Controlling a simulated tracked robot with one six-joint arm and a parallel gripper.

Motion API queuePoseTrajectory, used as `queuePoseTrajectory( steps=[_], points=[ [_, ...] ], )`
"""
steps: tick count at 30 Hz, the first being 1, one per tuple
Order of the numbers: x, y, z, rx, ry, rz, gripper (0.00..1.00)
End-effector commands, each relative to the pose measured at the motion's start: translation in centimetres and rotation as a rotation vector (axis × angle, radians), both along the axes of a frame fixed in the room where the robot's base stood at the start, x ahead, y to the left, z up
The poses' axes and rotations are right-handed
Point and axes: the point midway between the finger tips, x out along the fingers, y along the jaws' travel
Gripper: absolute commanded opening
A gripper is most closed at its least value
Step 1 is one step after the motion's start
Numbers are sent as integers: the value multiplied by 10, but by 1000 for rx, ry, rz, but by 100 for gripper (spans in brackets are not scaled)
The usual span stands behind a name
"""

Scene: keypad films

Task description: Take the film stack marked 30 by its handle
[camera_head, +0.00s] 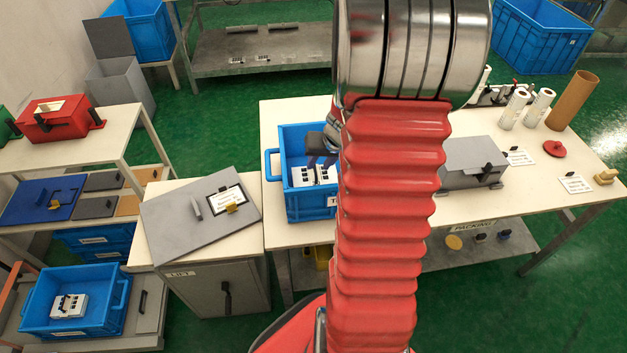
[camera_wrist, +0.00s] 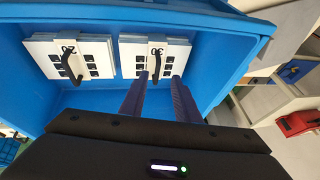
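The film stack marked 30 (camera_wrist: 129,50) is a white block with dark squares in the blue crate (camera_wrist: 222,45). Its dark arched handle (camera_wrist: 156,66) stands up at its middle. My gripper (camera_wrist: 160,78) is open, with one fingertip on each side of that handle in the wrist view. I cannot tell whether the fingers touch it or how deep they reach. In the head view my gripper (camera_head: 321,158) points down into the crate (camera_head: 308,207), and my arm hides part of it.
A second white stack (camera_wrist: 45,48), apparently marked 20, with its own handle (camera_wrist: 68,66), lies left in the same crate. The crate walls surround both. A grey box (camera_head: 474,160) stands right on the table, and a grey lift lid (camera_head: 170,222) is at the left.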

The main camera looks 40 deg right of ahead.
Motion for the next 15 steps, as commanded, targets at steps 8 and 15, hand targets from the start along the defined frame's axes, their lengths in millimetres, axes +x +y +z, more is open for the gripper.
queuePoseTrajectory(
  steps=[8, 15],
  points=[
    [1, 0, -2, 0, 0, -1, 29],
    [3, -1, -7, 2, 0, -1, 29]
  ],
)
